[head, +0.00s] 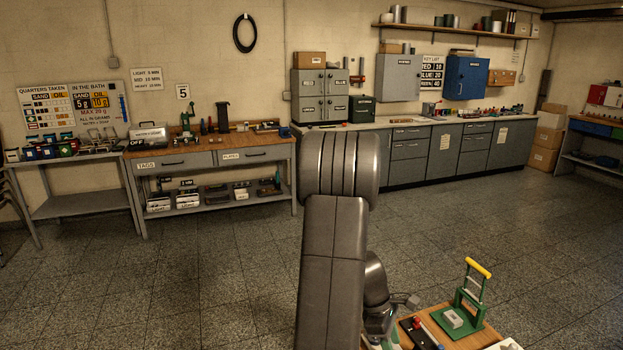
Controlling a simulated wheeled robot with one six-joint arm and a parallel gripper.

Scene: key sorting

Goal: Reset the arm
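My arm rises through the middle of the head view, with a thick grey link and a rounded joint on top. Behind it a smaller grey wrist part hangs down at the lower right. What seems to be my gripper (384,325) is low beside that wrist part, largely hidden, just above or in front of a wooden work surface (478,341). Its fingers cannot be made out, so I cannot tell whether it is open or holds anything.
On the wooden surface stand a green press-like device (468,318) with a yellow handle and a dark tray (417,333). Benches line the back wall, including a wooden-topped one (215,146) and grey cabinets (445,150). The tiled floor (225,270) between is clear.

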